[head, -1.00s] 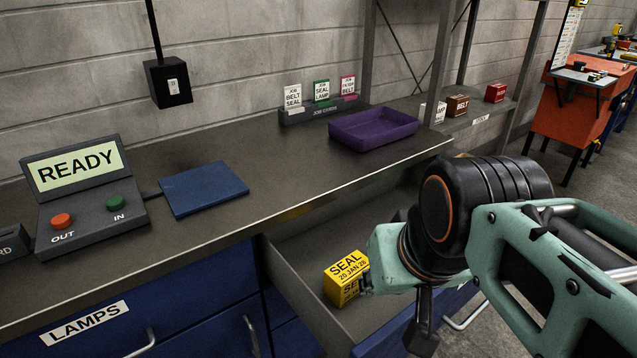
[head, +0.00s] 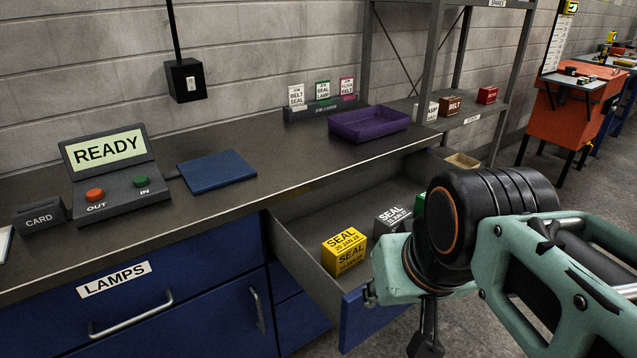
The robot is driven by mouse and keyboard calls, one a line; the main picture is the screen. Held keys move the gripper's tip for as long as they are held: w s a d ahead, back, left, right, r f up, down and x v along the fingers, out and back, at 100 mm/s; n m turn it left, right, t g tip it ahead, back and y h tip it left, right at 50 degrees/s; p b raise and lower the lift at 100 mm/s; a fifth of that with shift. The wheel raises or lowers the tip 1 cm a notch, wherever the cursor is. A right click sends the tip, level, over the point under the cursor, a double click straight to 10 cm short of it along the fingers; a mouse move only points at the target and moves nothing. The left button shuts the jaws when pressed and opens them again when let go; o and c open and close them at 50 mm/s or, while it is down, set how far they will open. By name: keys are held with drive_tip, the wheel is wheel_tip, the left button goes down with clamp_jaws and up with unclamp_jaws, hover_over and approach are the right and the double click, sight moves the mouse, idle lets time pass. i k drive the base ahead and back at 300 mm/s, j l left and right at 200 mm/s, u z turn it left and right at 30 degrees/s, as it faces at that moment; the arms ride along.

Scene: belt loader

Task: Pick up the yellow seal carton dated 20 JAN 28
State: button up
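The yellow seal carton (head: 345,252) sits in the open drawer (head: 300,262), near its left side. Its label reads SEAL, and the date looks like 20 JAN 28. A grey SEAL carton (head: 391,221) stands just right of it, and a green carton (head: 420,203) is partly hidden behind my arm. My gripper (head: 426,335) shows only as a dark part hanging below my teal wrist, at the bottom of the view. It is right of and apart from the yellow carton. Its fingers are not clear, so I cannot tell if it is open.
The drawer's blue front (head: 362,318) stands out from the bench. On the worktop (head: 260,215) are a READY panel (head: 110,165), a blue pad (head: 216,168), a purple tray (head: 368,124) and a job card rack (head: 322,108). Bare worktop lies between the pad and tray.

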sight(345, 249)
drive_tip(key=i+l+u, duration=0.15)
drive_tip(key=l, duration=0.2)
drive_tip(key=i+l+u, duration=0.15)
drive_tip(key=l, duration=0.2)
drive_tip(key=i+l+u, duration=0.15)
drive_tip(key=l, duration=0.25)
drive_tip(key=i+l+u, duration=0.15)
drive_tip(key=l, duration=0.25)
drive_tip(key=k, duration=0.05)
